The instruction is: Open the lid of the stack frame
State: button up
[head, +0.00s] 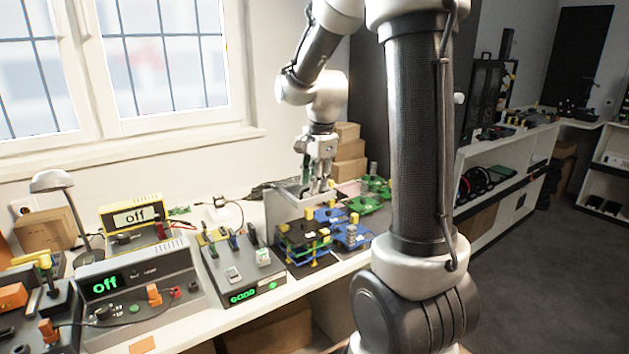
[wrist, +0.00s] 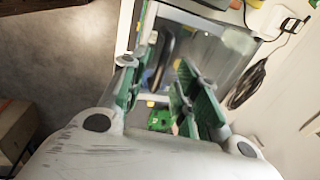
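A grey box-like frame (head: 287,212) stands on the bench below my gripper (head: 317,182); it looks like the stack frame, though I cannot be sure. Its top is partly hidden by my fingers. In the wrist view a grey, glassy panel (wrist: 205,48) lies beyond my fingers, with a dark handle-like bar (wrist: 165,52) near its left side. I cannot tell whether this panel is the lid. My gripper also shows in the wrist view (wrist: 160,95), its green-padded fingers spread apart, with nothing held between them. I cannot tell whether a finger touches the frame.
A grey test fixture (head: 238,265) stands at left. Cardboard boxes (head: 348,150) stand behind.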

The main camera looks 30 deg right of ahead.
jog(key=shift+f, duration=0.2)
grip_shut()
jog(key=shift+w+r, duration=0.1)
